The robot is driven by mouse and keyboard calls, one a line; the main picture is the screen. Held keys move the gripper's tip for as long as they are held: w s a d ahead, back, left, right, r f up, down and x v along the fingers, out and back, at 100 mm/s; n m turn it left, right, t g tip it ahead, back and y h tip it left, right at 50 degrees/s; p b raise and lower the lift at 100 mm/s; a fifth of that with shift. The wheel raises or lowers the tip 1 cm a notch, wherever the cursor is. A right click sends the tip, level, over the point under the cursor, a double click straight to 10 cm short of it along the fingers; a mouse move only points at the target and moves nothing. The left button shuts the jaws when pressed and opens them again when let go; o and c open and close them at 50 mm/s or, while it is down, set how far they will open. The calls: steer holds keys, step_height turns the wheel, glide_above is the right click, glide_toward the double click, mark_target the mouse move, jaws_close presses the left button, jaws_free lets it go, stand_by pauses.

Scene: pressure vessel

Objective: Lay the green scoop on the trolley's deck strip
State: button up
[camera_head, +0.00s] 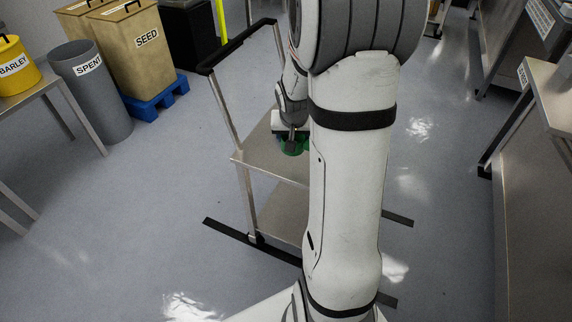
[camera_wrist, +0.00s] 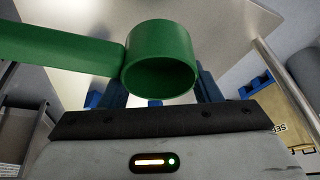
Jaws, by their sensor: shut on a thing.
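The green scoop (camera_wrist: 160,62) is in my gripper (camera_wrist: 160,90), between its blue fingers in the wrist view. Its round cup faces the camera and its handle (camera_wrist: 60,55) runs out to the left. In the head view the scoop (camera_head: 292,146) is a small green patch below my gripper (camera_head: 291,134), partly hidden by my arm. The trolley's upper deck (camera_head: 262,152) lies around and behind it. I cannot tell whether the scoop touches the deck. The deck strip cannot be made out.
The trolley has a black handle (camera_head: 232,46), metal posts and a lower shelf (camera_head: 275,215). A grey SPENT bin (camera_head: 92,95), a SEED box (camera_head: 138,55) on a blue pallet and a yellow BARLEY container (camera_head: 15,68) stand left. Floor between is clear.

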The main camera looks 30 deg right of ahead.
steer(key=shift+f+b, duration=1.3)
steer(key=shift+f, duration=2.3)
steer(key=shift+f, duration=0.2)
steer(key=o, duration=1.1)
steer(key=shift+r, duration=0.1)
steer(key=shift+c, duration=0.2)
steer(key=p+v, duration=0.3)
steer(key=v, duration=0.7)
steer(key=shift+s+r+p, duration=0.1)
steer(key=shift+r+p, duration=0.25)
steer(key=shift+r, duration=0.05)
steer(key=s+a+r+n+g+y, duration=0.1)
steer(key=s+a+r+n, duration=0.1)
steer(key=s+a+r, duration=0.2)
steer(key=s+a+r+n+g+y, duration=0.1)
steer(key=s+a+r+n, duration=0.2)
steer(key=s+a, duration=0.7)
steer(key=shift+s+a+r+n, duration=0.3)
steer(key=shift+s+a+r, duration=0.1)
steer(key=shift+s, duration=0.65)
